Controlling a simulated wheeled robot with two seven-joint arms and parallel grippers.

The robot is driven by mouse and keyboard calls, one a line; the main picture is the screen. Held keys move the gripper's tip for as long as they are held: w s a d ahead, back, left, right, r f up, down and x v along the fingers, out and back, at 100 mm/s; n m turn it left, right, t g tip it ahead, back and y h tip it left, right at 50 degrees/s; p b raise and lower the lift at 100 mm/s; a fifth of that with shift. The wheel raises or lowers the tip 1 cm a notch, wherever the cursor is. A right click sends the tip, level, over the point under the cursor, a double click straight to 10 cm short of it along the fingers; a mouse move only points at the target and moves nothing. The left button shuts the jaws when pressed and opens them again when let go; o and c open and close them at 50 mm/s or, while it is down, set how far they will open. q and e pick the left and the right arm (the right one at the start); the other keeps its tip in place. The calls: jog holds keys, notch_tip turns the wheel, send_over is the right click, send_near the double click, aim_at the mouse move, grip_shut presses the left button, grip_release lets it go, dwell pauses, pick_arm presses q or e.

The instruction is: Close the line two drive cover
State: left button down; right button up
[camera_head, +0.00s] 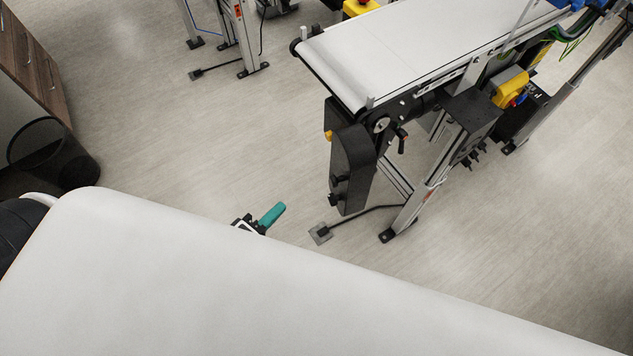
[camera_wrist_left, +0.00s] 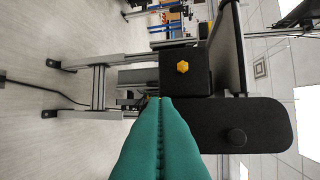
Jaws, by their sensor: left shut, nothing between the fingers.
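The drive cover (camera_head: 352,165) is a long black rounded housing hanging below the near end of the belt conveyor (camera_head: 385,45). It has dark knobs low on its edge and a yellow knob (camera_head: 328,135) at its left side. In the left wrist view the cover (camera_wrist_left: 265,125) appears sideways, with a round black knob, beside a black box with the yellow knob (camera_wrist_left: 182,67). I cannot tell how far open the cover is. My left gripper (camera_head: 280,208) has teal fingers, shut and empty, lower left of the cover and apart from it. My right gripper is out of view.
A pale surface fills the foreground and hides most of my left wrist. A conveyor leg (camera_head: 408,212) and a cable to a floor plate (camera_head: 320,233) stand below the cover. A dark bin (camera_head: 75,165) is at left. The floor between is clear.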

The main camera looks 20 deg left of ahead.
aim_at(334, 163)
pick_arm(q)
notch_tip(334, 163, up, 8)
jog(key=d+n+t, duration=0.1)
jog(key=n+t, duration=0.1)
jog(key=n, duration=0.1)
jog(key=shift+h, duration=0.3)
jog(key=w+d+p, duration=0.2)
jog(key=w+d, duration=0.1)
jog(key=w+d+p, duration=0.2)
jog(key=w+d, duration=0.1)
jog(key=shift+w+d+r+p, duration=0.1)
jog(key=shift+w+p, duration=0.2)
jog(key=shift+w, duration=0.1)
jog(key=shift+s+d, duration=0.2)
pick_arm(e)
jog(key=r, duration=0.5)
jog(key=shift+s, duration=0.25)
pick_arm(q)
jog(key=shift+w, duration=0.1)
